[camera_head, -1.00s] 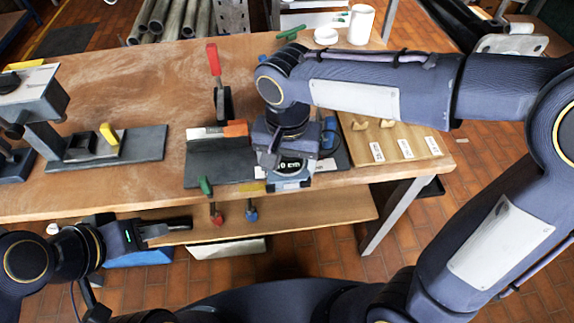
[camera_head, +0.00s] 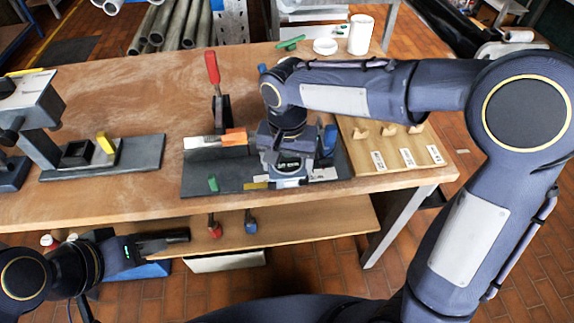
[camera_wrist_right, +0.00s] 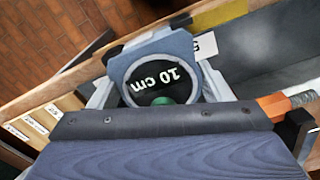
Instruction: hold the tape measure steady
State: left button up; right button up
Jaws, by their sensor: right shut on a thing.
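The tape measure (camera_head: 290,166) is a blue-grey case with a round dark face. In the right wrist view it (camera_wrist_right: 178,45) shows that face with "10 cm" on it, upside down, and a green spot. My right gripper (camera_head: 287,152) is shut on it from above, over the dark grey mat (camera_head: 215,178) near the bench's front edge. The wide dark jaw (camera_wrist_right: 160,120) hides part of the case in the wrist view. I cannot tell whether the case touches the mat. My left gripper (camera_head: 163,243) is low at left, in front of the lower shelf; its opening is unclear.
A red-handled clamp (camera_head: 213,75) stands behind the mat, by an orange-and-white tool (camera_head: 232,138). A wooden board (camera_head: 405,148) with labels lies at right. A grey fixture (camera_head: 45,140) stands at left.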

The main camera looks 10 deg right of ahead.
aim_at(287, 158)
jog(key=shift+w+d+f+b, duration=0.2)
jog(key=shift+w+f+b, duration=0.1)
jog(key=shift+w+f, duration=0.85)
jog(key=shift+w+d+f+b, duration=0.15)
jog(key=shift+w+f+b, duration=0.15)
jog(key=shift+w+f, duration=0.85)
jog(key=shift+w+f, duration=0.1)
jog(key=shift+f, duration=0.05)
dwell(0.3)
jog(key=o, duration=1.4)
jog(key=shift+o, duration=0.2)
